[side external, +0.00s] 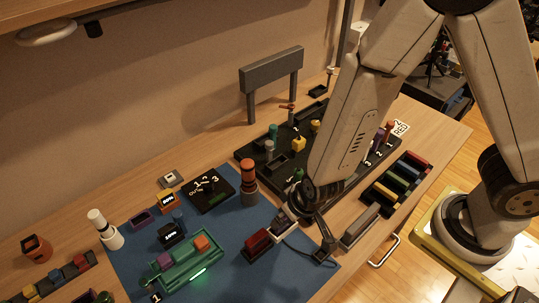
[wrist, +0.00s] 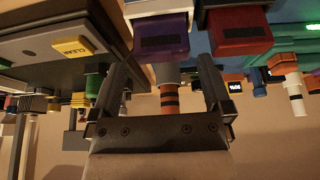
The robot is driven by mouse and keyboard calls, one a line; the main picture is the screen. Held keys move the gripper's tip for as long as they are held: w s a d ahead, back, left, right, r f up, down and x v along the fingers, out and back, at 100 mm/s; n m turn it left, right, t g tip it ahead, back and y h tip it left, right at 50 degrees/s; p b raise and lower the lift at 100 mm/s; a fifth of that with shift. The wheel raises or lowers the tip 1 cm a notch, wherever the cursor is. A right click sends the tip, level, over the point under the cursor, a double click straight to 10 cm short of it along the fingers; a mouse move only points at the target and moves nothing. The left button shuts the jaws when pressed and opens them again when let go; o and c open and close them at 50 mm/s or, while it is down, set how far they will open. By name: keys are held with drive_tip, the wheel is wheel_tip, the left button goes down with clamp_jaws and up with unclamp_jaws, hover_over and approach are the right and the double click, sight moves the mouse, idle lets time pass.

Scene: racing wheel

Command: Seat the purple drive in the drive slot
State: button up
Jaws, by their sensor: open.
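The purple drive (wrist: 160,34) is a block with a dark label, lined up with the gap between my fingers in the wrist view. A red drive (wrist: 240,32) is beside it to the right, and the red block also shows in the side view (side external: 257,241). My gripper (wrist: 163,70) is open, with one finger on each side of the gap. In the side view it is low over the right edge of the blue mat. I cannot tell whether the fingertips reach around the purple drive. In the side view my gripper largely hides it. I cannot clearly identify the drive slot.
A green tray (side external: 178,279) with small blocks sits on the blue mat (side external: 225,275). An orange-and-black cylinder (side external: 248,178) stands at the mat's back edge. A black board (side external: 262,180) with colored pieces lies behind my arm. A rack of colored bars (side external: 398,187) is at the right.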

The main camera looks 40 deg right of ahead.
drive_tip(key=shift+x, duration=1.9)
drive_tip(key=shift+a, duration=0.1)
drive_tip(key=shift+c, duration=0.2)
drive_tip(key=c, duration=1.1)
